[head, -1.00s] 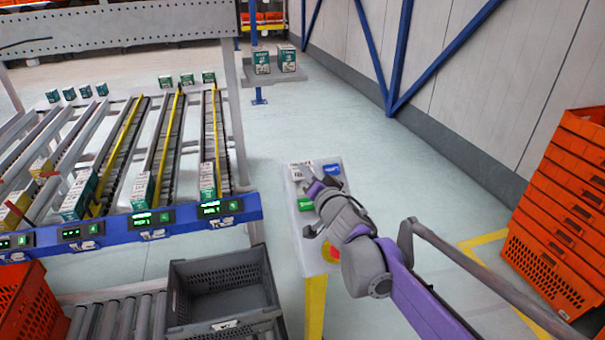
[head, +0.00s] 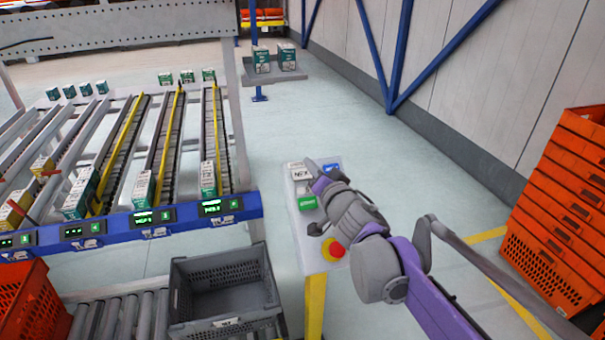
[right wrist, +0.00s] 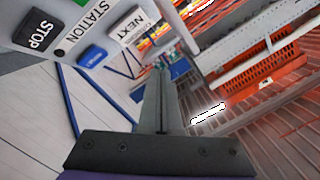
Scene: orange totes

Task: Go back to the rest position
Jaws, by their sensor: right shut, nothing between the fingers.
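My right gripper (head: 314,170) is at the end of the purple and grey arm, over the white button panel (head: 299,232). In the right wrist view its fingers (right wrist: 160,85) are together with nothing between them. Beyond them the panel shows a black STOP button (right wrist: 40,32), a blue button (right wrist: 92,56) and a white NEXT button (right wrist: 131,25). I cannot tell the exact gap to the panel. My left gripper is not in view.
A green button (head: 307,203) and a red round button (head: 333,249) are on the panel. A grey crate (head: 222,268) stands on rollers at its left. Orange totes (head: 560,220) are stacked at the right. Flow racks with cartons fill the left.

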